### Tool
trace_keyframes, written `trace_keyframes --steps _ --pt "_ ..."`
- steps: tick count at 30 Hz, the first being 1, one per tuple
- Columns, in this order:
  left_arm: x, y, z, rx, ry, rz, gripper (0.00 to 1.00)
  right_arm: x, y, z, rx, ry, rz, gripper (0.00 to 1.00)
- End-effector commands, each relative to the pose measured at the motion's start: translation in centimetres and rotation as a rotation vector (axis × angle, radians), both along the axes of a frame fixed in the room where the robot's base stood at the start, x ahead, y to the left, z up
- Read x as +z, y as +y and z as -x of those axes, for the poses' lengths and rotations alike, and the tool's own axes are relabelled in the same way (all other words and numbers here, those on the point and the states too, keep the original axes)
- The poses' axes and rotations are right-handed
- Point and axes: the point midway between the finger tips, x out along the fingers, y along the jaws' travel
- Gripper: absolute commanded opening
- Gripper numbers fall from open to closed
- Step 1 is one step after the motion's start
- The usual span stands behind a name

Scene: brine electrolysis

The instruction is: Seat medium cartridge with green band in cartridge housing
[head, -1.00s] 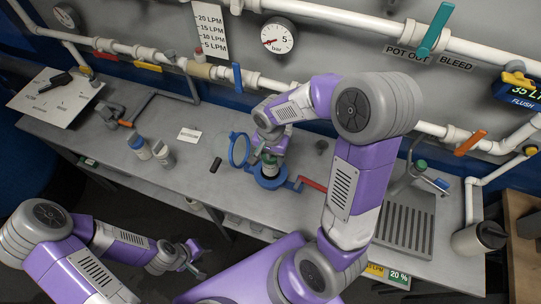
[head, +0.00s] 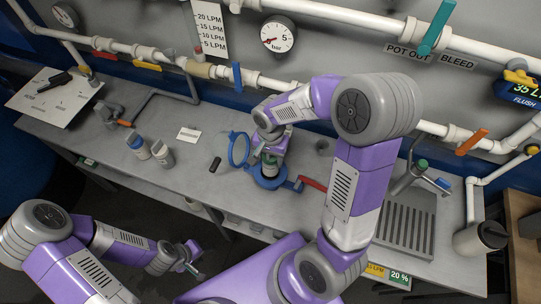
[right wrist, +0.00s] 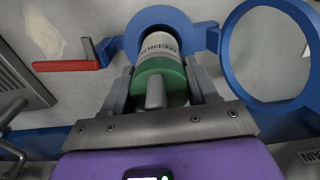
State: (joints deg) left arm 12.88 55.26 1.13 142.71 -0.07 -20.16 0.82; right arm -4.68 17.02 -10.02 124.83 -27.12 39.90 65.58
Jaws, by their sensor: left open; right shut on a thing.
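The medium cartridge (right wrist: 160,66), white with lettering and a green band, is between the fingers of my right gripper (right wrist: 164,86). The gripper is shut on it. In the head view the cartridge (head: 270,168) stands at the blue cartridge housing (head: 272,183) on the bench. In the right wrist view its far end meets the round blue collar of the housing (right wrist: 192,35); how deep it sits cannot be told. My left gripper (head: 190,252) is open and empty, low at the left, in front of the bench.
A blue ring (head: 238,150) stands left of the housing, and a red handle (head: 313,184) extends right of it. Two bottles (head: 137,147) (head: 162,154), a dark cylinder (head: 215,164) and a white card (head: 189,135) lie left. A ridged drain tray (head: 403,225) is at the right.

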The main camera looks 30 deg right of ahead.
Motion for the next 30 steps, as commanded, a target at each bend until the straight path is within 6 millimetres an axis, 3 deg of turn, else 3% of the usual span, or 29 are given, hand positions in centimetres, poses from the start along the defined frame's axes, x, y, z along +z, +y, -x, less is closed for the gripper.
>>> trace_keyframes --steps 30 --pt "-0.83 0.0 -0.01 0.0 0.0 0.0 0.43 -0.66 0.02 -0.05 0.0 -0.001 -0.001 0.19"
